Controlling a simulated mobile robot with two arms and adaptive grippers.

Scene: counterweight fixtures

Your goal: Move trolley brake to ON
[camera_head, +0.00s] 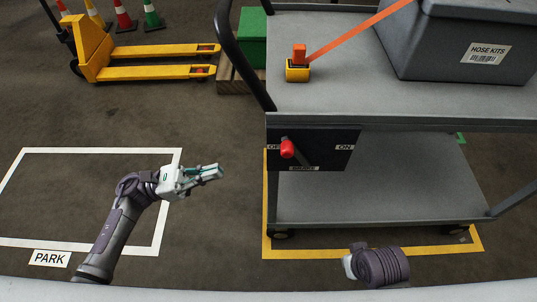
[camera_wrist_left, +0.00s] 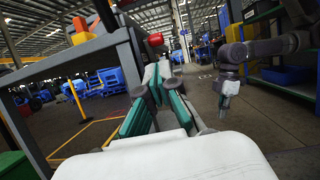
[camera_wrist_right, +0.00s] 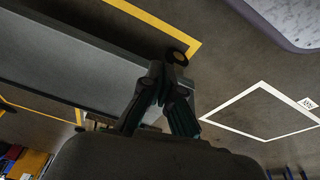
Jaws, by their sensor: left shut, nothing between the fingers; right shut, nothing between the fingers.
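The trolley brake is a lever with a red knob (camera_head: 287,148) on a black panel (camera_head: 335,158) at the trolley's front. The knob sits at the panel's left side, by the partly hidden OFF label, away from the ON label (camera_head: 345,147) on the right. The knob also shows in the left wrist view (camera_wrist_left: 155,39), beyond the fingers. My left gripper (camera_head: 221,171) is shut and empty, left of the knob and apart from it. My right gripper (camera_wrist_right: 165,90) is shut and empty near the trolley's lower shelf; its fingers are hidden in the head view.
The grey trolley (camera_head: 360,97) carries a HOSE KITS bin (camera_head: 450,45) with an orange strap (camera_head: 355,32). Its black handle (camera_head: 240,60) curves along the left. A white PARK outline (camera_head: 90,150) marks clear floor at left. A yellow pallet jack (camera_head: 130,68) stands behind.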

